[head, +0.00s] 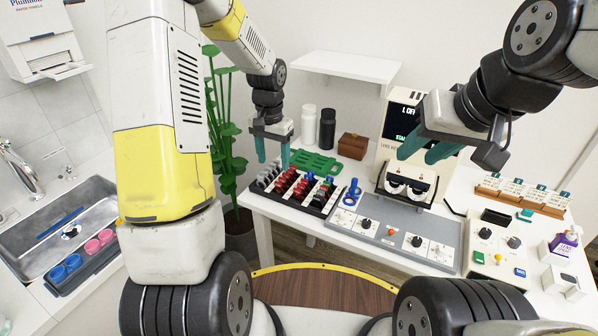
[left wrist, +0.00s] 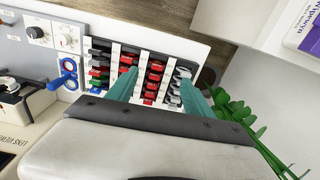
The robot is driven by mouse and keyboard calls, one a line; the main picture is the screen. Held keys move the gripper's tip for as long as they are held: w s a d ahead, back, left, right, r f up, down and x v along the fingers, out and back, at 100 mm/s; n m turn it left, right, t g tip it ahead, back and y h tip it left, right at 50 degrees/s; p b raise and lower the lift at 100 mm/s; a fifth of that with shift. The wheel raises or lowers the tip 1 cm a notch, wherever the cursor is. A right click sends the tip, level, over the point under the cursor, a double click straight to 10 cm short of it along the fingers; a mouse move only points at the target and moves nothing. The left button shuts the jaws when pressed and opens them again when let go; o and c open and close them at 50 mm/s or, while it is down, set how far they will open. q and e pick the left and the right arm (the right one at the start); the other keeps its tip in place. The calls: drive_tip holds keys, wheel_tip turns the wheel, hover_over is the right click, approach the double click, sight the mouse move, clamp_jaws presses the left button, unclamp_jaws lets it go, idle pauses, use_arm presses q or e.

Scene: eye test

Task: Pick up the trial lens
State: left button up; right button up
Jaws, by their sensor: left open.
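A black-and-white lens rack (head: 312,208) holds rows of trial lenses (head: 302,187) with red, grey, black, green and blue tabs. Which single trial lens is meant, I cannot tell. The rack also shows in the left wrist view (left wrist: 112,62), with red-tabbed lenses (left wrist: 153,80) between my fingers in the picture and grey ones (left wrist: 174,90) beside the right-hand finger. My left gripper (head: 273,163) is open and empty, pointing down above the rack's back left part. My right gripper (head: 416,158) is open and empty in front of the lens meter, away from the rack.
A blue ring-shaped piece (head: 352,191) stands right of the rack, by a grey control panel (head: 400,235). A green tray (head: 318,163), bottles (head: 327,130) and brown box (head: 352,146) are behind. The lens meter (head: 387,155) stands right. A plant (head: 222,140) is left of the table.

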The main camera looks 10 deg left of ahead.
sight(278, 184)
use_arm(q)
drive_tip(key=f, duration=0.1)
drive_tip(key=w+f, duration=0.1)
drive_tip(key=d+f, duration=0.1)
drive_tip(key=shift+w+f, duration=0.15)
drive_tip(key=shift+f, duration=0.2)
wheel_tip(278, 184, down, 7)
drive_tip(key=shift+a+r, duration=0.1)
drive_tip(key=shift+a, duration=0.05)
drive_tip(key=shift+c, duration=0.2)
clamp_jaws()
